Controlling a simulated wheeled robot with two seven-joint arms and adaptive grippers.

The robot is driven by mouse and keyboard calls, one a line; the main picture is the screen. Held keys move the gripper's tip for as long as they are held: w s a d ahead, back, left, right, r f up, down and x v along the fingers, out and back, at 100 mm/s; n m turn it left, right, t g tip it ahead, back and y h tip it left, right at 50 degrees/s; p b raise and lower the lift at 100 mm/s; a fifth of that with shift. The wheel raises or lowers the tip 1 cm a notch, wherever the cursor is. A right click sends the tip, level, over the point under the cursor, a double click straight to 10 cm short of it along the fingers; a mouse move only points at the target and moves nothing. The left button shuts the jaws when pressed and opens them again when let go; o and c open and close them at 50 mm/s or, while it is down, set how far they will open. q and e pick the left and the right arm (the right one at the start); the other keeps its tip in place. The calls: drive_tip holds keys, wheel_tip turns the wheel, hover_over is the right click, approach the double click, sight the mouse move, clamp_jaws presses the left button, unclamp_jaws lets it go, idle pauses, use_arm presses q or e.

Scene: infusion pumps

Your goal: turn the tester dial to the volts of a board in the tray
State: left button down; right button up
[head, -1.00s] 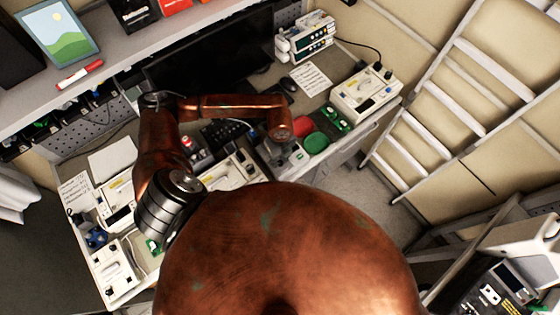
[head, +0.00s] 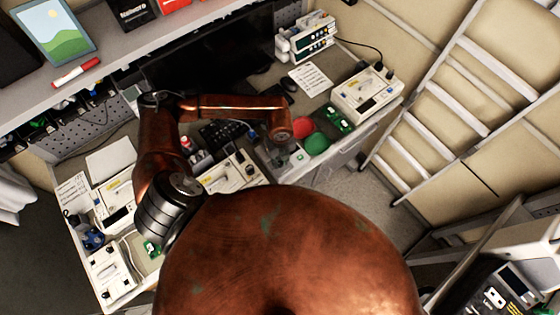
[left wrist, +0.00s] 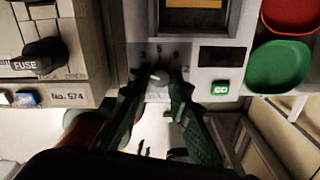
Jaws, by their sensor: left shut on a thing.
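The tester (head: 287,158) stands on the bench beside the pumps, with the end of my left arm over it. My left gripper (left wrist: 160,84) is shut on the dial (left wrist: 159,74), one finger on each side. The fingers hide much of the dial, and I cannot tell which mark it points to. A green board (head: 152,249) lies at the lower left of the bench; its voltage is not readable. My right gripper is out of view.
A red disc-like thing (head: 303,126) and a green one (head: 316,143) sit right beside the tester. Another green board (head: 339,119) and a pump (head: 366,94) are farther right. A pump with a FUSE knob (left wrist: 43,53) stands close left of my gripper.

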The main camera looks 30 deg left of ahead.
use_arm(q)
drive_tip(key=shift+w+m+b, duration=0.1)
drive_tip(key=shift+m+b, duration=1.8)
drive_tip(key=shift+m, duration=1.3)
drive_tip(key=shift+m+b, duration=1.55)
drive_tip(key=shift+m, duration=0.85)
drive_tip(key=shift+m+b, duration=0.8)
drive_tip(key=shift+m, duration=0.4)
drive_tip(key=c, duration=1.9)
unclamp_jaws()
drive_tip(key=shift+c, duration=0.2)
drive_tip(key=shift+r, duration=0.1)
drive_tip(key=shift+r+p, duration=1.75)
drive_tip(key=shift+r, duration=1.7)
